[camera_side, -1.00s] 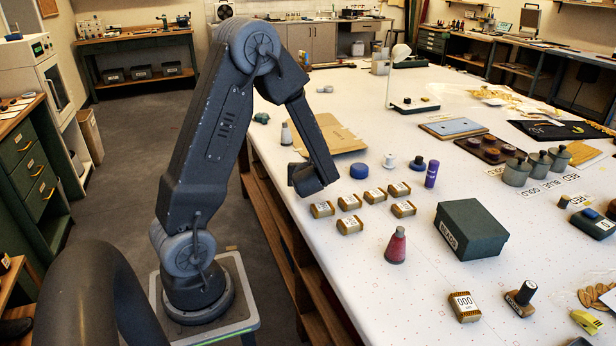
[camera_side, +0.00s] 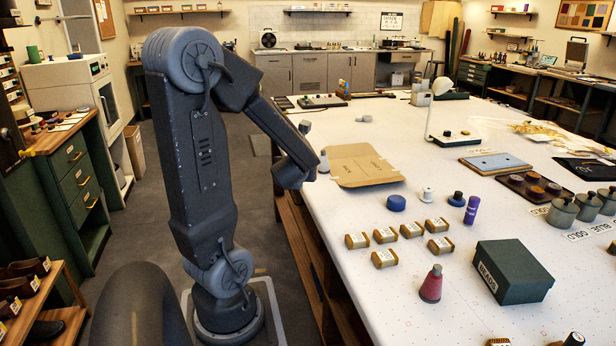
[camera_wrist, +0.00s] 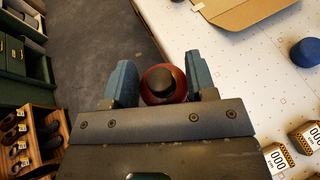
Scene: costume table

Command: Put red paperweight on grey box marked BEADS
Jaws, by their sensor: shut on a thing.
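My gripper (camera_wrist: 166,85) is shut on the red paperweight (camera_wrist: 180,94) in the wrist view. The paperweight is round and red with a dark knob on top, and a blue finger stands on each side of it. In the side view my arm's end is at the left edge of the table, and the fingers and paperweight cannot be made out there. The box (camera_side: 514,270) is a dark green-grey, lidded box on the right of the table. The label on its front face seems to read BEADS. My gripper is well to the left of it.
A red cone with a grey top (camera_side: 431,283) stands left of the box. Several small number-labelled blocks (camera_side: 385,258) lie between my arm and the box. A blue round piece (camera_side: 396,203) and a purple tube (camera_side: 471,210) stand behind them. Flat cardboard (camera_side: 362,166) lies near my gripper.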

